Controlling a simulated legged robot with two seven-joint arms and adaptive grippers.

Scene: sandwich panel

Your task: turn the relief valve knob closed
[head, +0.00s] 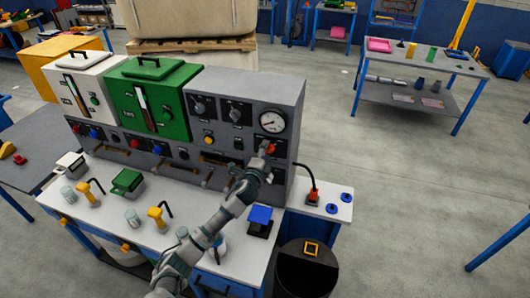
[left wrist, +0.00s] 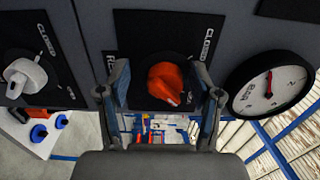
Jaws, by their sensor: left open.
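The relief valve knob (left wrist: 170,82) is orange-red and sits on a black plate marked CLOSED in the left wrist view. It also shows in the head view (head: 270,148) as a small red spot at the right of the grey panel (head: 288,92), below the gauge. My left gripper (left wrist: 161,72) is open, with one finger on each side of the knob in the picture. Gaps show between the knob and both fingers. In the head view my left gripper (head: 260,158) is at the panel and partly covers the knob area. My right gripper is not in view.
A round gauge (left wrist: 269,90) is right of the knob, and a light grey knob (left wrist: 25,77) is left of it, in the wrist view. A red plug (head: 313,196) with a black cable and a blue-topped block (head: 260,215) are on the white bench (head: 190,240). A black bin (head: 306,272) stands beside it.

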